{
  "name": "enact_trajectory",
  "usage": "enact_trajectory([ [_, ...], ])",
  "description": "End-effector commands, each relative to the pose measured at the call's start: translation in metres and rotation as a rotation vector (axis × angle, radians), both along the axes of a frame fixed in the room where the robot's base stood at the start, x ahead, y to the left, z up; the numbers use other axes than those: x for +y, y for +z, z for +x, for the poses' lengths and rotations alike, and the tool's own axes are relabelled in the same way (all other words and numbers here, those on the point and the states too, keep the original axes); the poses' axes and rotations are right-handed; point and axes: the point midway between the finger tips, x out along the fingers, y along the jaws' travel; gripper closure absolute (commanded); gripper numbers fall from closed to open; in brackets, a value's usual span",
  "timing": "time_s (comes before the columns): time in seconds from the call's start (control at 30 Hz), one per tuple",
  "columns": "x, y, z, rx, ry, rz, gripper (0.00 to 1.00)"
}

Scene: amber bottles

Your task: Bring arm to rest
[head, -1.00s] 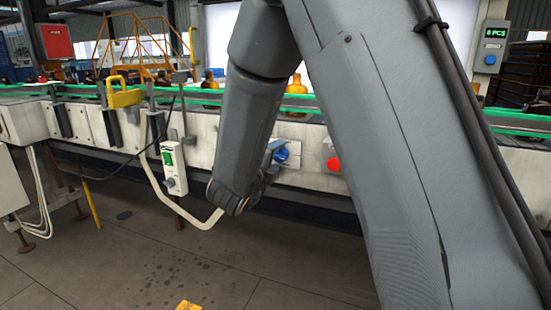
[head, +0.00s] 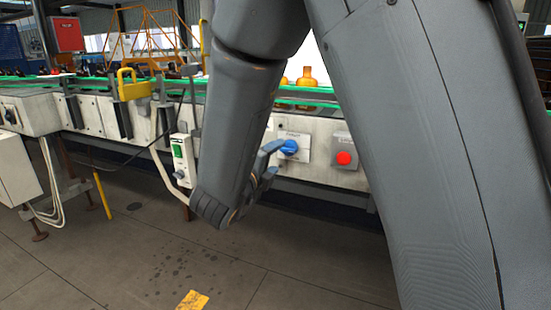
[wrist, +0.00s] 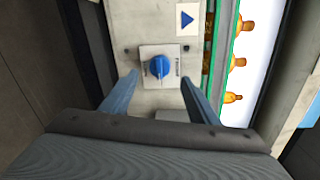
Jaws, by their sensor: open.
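My gripper (wrist: 158,98) is open and empty in the wrist view, its two blue fingers apart. A blue rotary knob (wrist: 158,67) on a pale square plate lies ahead of the fingers, between their lines, with a visible gap. In the head view my gripper (head: 272,160) shows partly behind my forearm, just left of the blue knob (head: 290,147) on the conveyor's side panel. My arm hangs down across the middle and right of the head view and hides part of the conveyor.
A red button (head: 344,158) sits right of the knob. A green-and-white switch box (head: 181,157) with a cable hangs left of my arm. Amber bottles (head: 307,77) stand on the conveyor. A yellow handle (head: 132,85) rises at the left. The floor in front is open.

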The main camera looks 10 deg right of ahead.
Motion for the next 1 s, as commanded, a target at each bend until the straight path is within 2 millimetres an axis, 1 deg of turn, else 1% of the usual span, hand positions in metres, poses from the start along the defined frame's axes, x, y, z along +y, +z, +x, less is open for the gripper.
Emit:
enact_trajectory([
  [0.17, 0.001, -0.001, 0.002, 0.015, 0.014, -0.001, 0.45],
  [0.27, 0.005, -0.005, 0.008, 0.081, 0.076, -0.010, 0.45],
  [0.37, 0.017, -0.014, 0.015, 0.207, 0.205, -0.043, 0.45],
  [0.43, 0.029, -0.022, 0.017, 0.316, 0.323, -0.085, 0.45],
  [0.57, 0.051, -0.038, 0.005, 0.515, 0.566, -0.201, 0.45],
  [0.67, 0.064, -0.050, -0.015, 0.659, 0.755, -0.310, 0.45],
  [0.77, 0.072, -0.062, -0.046, 0.799, 0.948, -0.435, 0.45],
  [0.87, 0.072, -0.073, -0.084, 0.933, 1.140, -0.569, 0.45],
  [0.9, 0.070, -0.077, -0.101, 0.987, 1.216, -0.623, 0.45],
  [0.97, 0.065, -0.083, -0.127, 1.062, 1.325, -0.702, 0.45],
  [1.0, 0.060, -0.086, -0.143, 1.108, 1.391, -0.747, 0.45],
])
